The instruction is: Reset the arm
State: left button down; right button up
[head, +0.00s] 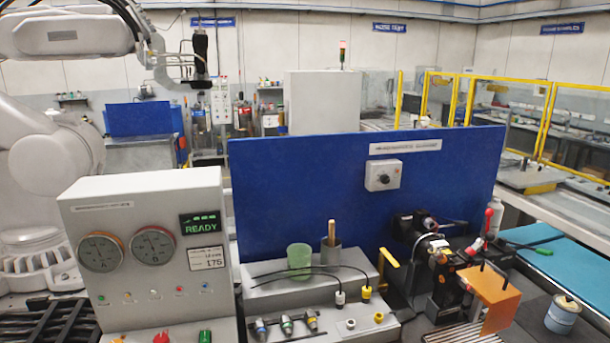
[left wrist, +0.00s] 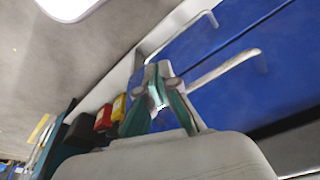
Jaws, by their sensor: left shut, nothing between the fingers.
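My left arm (head: 70,35) is raised at the top left of the head view, high above the bench. Its dark end part hangs near the back wall, and the fingers cannot be made out clearly there. In the left wrist view my left gripper (left wrist: 158,85) has its grey and teal fingers drawn together at the tips, with nothing between them. It touches nothing that I can see. My right gripper is in neither view.
A gauge console (head: 150,255) reading READY stands at the front left. A blue panel (head: 310,190) rises behind a bench with a green cup (head: 299,258), cables and connectors. An orange plate (head: 490,290) and a small can (head: 562,315) are at the right.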

pick_arm(q)
jog(key=s+a+f+b, duration=0.1)
jog(key=s+f+b, duration=0.1)
jog(key=s+f, duration=0.4)
jog(key=s+a+f+g+b, duration=0.1)
jog(key=s+f+b, duration=0.2)
jog(key=f, duration=1.1)
jog(key=s+a+f+b, duration=0.1)
jog(key=s+f+b, duration=0.1)
jog(key=s+f, duration=0.7)
jog(key=shift+s+a+f+g+b, duration=0.15)
jog(key=shift+s+f+g+b, duration=0.15)
jog(key=shift+f, duration=0.4)
